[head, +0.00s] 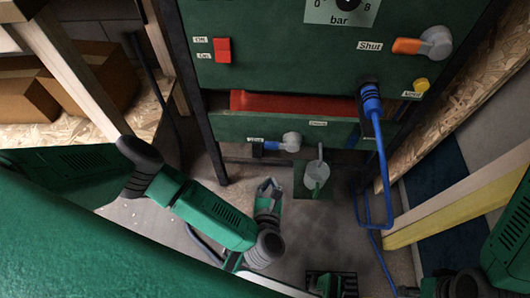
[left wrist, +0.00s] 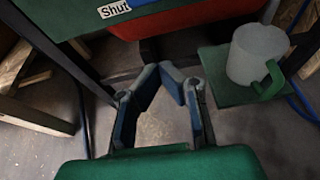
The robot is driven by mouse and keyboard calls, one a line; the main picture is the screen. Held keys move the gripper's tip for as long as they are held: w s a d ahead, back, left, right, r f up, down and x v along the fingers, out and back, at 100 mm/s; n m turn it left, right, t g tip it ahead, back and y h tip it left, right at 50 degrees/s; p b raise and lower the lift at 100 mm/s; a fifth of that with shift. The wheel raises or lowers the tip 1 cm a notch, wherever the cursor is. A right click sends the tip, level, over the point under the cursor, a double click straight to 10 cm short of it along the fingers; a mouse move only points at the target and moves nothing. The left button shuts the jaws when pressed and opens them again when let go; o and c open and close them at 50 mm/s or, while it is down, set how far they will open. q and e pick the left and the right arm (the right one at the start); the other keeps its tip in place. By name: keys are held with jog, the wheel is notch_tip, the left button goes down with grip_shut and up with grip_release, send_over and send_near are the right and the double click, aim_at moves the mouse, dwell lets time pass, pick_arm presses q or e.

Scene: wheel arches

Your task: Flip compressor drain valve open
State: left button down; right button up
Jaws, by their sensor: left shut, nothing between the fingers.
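The drain valve (head: 291,141) is a pale grey hub low on the green compressor's front. Its blue handle (head: 268,146) lies level and points left, under a small label.
A grey cup (head: 317,174) with a green handle stands on a small green plate (head: 299,184), right of my left gripper. A blue hose (head: 384,175) hangs at the right. An orange-handled valve (head: 407,46) labelled "Shut" is higher up. Wooden posts flank the compressor.

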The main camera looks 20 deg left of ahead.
pick_arm(q)
jog(key=b+x, duration=0.4)
jog(key=x, duration=0.6)
jog(key=r, duration=0.4)
jog(key=shift+a, duration=0.25)
pick_arm(e)
notch_tip(320, 180, down, 4)
jog(key=shift+d+f, duration=0.1)
jog(key=shift+d, duration=0.15)
